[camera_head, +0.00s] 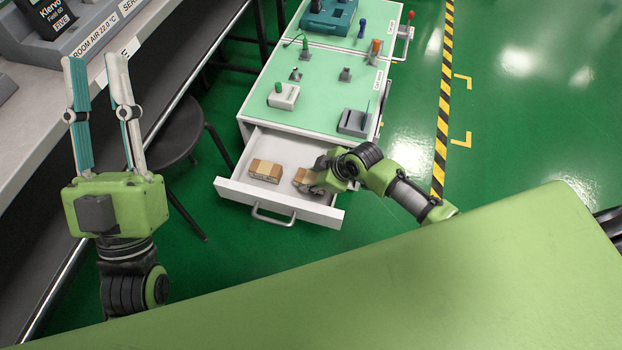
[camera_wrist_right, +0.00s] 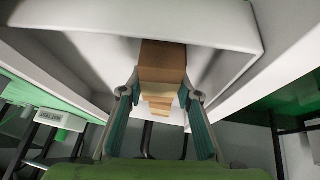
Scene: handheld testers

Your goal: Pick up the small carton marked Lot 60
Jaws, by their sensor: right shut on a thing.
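Small brown cartons lie in the open white drawer (camera_head: 228,190). One carton (camera_head: 265,170) with a pale band lies towards the left of the drawer. Another carton (camera_head: 301,176) is at my right gripper (camera_head: 308,180), which reaches into the drawer from the right. In the right wrist view, my right gripper (camera_wrist_right: 160,97) is shut on a brown carton (camera_wrist_right: 163,62) between its fingers. No Lot 60 marking is readable on either carton. My left gripper (camera_head: 90,60) is raised at the left, open and empty, its fingers apart.
The drawer belongs to a cabinet with a green top (camera_head: 325,85) bearing small tools and holders. A round stool (camera_head: 172,135) stands left of it, beside a long bench (camera_head: 150,60). Open green floor (camera_head: 520,110) lies to the right, beyond a striped line.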

